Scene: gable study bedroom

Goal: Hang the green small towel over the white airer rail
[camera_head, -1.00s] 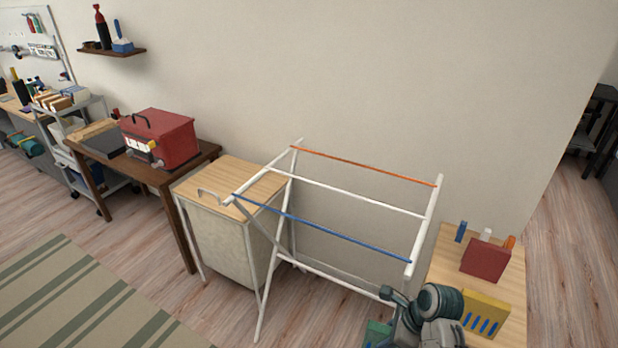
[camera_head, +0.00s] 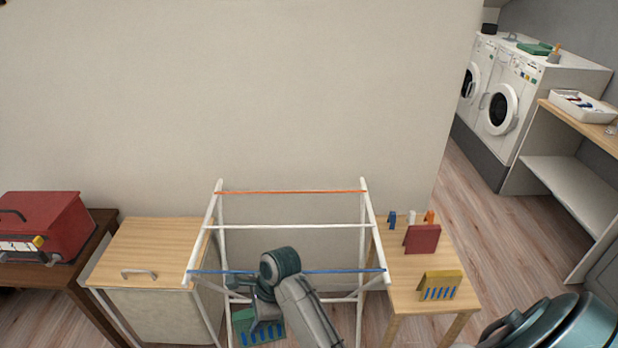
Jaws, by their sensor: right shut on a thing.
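The airer (camera_head: 210,235) has a white rail (camera_head: 290,226) between an orange rail (camera_head: 290,192) at the back and a blue rail (camera_head: 340,271) at the front. My right gripper (camera_head: 262,318) is shut on the green small towel (camera_head: 244,323), which has blue stripes along its lower part. The towel hangs low at the front of the airer, below the blue rail in the picture and apart from the white rail. My right arm hides part of the blue rail and part of the towel. My left gripper is not in view.
A wooden-topped hamper (camera_head: 150,245) stands left of the airer. A small table (camera_head: 400,290) on the right bears a red towel (camera_head: 422,239), a yellow towel (camera_head: 440,284) and small coloured items. A wall is behind. Washing machines (camera_head: 500,105) stand far right.

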